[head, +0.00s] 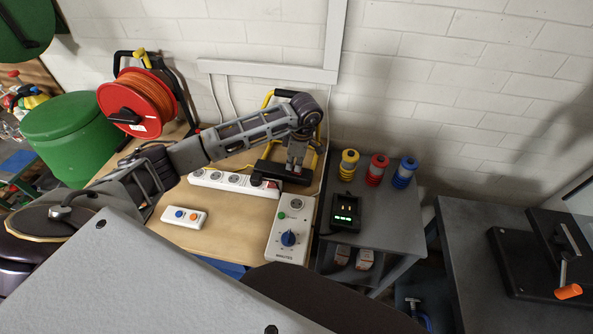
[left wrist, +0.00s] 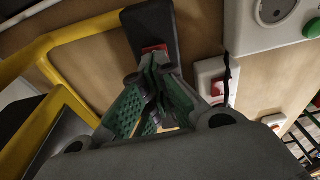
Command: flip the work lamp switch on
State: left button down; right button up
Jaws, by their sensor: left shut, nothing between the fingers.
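The work lamp has a yellow tubular frame (head: 318,160) and stands at the back of the wooden table. Its black base bar (left wrist: 150,22) carries a red rocker switch (left wrist: 154,48), which shows just beyond my fingertips in the left wrist view. My left gripper (head: 296,166) is shut and empty, pointing down over the lamp's base; its green-padded fingers (left wrist: 152,80) partly hide the switch. I cannot tell whether they touch it, nor which way the rocker is set. The arm and gripper cover part of the lamp in the head view. My right gripper is not in view.
A white power strip (head: 235,183) with its own red switch (left wrist: 217,88) lies close to the lamp base. A white timer box (head: 290,225) stands in front. A small button box (head: 184,217), cable reel (head: 140,100), charger (head: 346,213) and coloured spools (head: 375,170) are around.

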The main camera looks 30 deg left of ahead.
pick_arm(q)
jog(key=shift+s, duration=0.1)
jog(key=shift+r+p, duration=1.7)
jog(key=shift+r, duration=1.65)
